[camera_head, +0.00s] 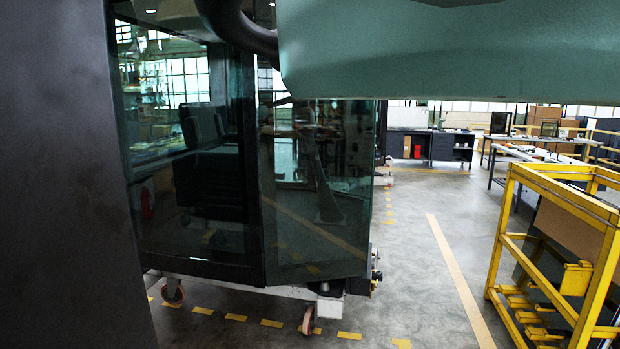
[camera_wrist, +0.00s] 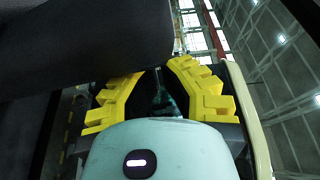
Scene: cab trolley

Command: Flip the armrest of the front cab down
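In the wrist view a large dark, smooth, rounded form (camera_wrist: 90,40) fills the upper left. It looks like the armrest or another part of the seat; I cannot tell which. My gripper (camera_wrist: 158,72) has two yellow stepped fingers, spread with a gap between them. Their tips lie close to the form's lower right end, and I cannot tell if they touch it. Nothing is seen held. In the head view a cab with tinted glass (camera_head: 315,200) stands on a wheeled trolley, with a dark seat (camera_head: 200,150) behind the glass. No armrest is clear there, and my gripper is out of view.
A dark panel (camera_head: 70,180) fills the left of the head view, and a black curved bar (camera_head: 240,28) hangs at the top. A yellow rack (camera_head: 508,240) stands at right. Grey floor (camera_head: 410,270) with yellow markings is clear between cab and rack. Workbenches (camera_head: 430,148) stand behind.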

